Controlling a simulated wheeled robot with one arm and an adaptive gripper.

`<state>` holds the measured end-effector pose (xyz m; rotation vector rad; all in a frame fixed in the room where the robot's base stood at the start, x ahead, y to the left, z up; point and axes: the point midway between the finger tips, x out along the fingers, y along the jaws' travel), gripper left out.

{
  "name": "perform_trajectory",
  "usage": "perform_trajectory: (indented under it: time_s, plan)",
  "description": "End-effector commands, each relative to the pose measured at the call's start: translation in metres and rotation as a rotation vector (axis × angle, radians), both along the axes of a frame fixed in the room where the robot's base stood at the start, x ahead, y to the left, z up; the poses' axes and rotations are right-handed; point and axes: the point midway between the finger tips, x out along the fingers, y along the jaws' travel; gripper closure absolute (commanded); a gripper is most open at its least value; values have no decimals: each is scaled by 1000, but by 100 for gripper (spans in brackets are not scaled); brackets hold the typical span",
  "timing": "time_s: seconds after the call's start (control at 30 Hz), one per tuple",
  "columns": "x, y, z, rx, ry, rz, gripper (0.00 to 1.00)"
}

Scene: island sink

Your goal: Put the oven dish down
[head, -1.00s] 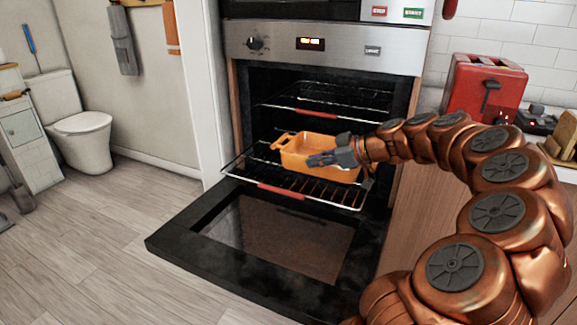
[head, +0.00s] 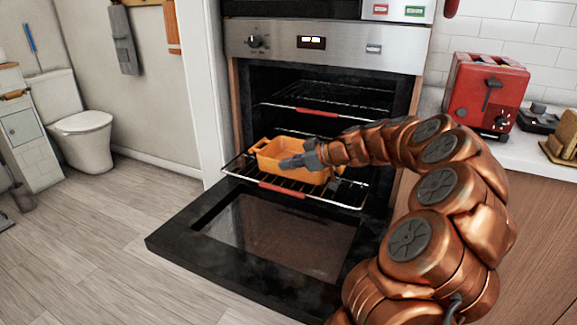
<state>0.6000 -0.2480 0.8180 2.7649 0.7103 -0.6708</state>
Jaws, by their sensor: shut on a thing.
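The orange oven dish (head: 266,167) is at the lower, pulled-out oven rack (head: 238,174), towards its left side. It looks level and at rack height; I cannot tell whether its base rests on the wires. My gripper (head: 292,162) reaches in from the right and is shut on the dish at its near side. The arm hides part of the dish's right end and the far part of the rack.
The oven door (head: 195,240) is folded down below the rack. An upper rack (head: 318,112) sits inside the oven. A red toaster (head: 482,92) stands on the counter at right.

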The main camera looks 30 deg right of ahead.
Motion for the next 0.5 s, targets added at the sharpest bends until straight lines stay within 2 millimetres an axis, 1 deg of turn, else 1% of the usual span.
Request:
perform_trajectory:
  time_s: [0.47,0.5]
  plan:
    - [0,-1,-5,-1,-4,-1,100]
    - [0,-1,-5,-2,-3,-1,92]
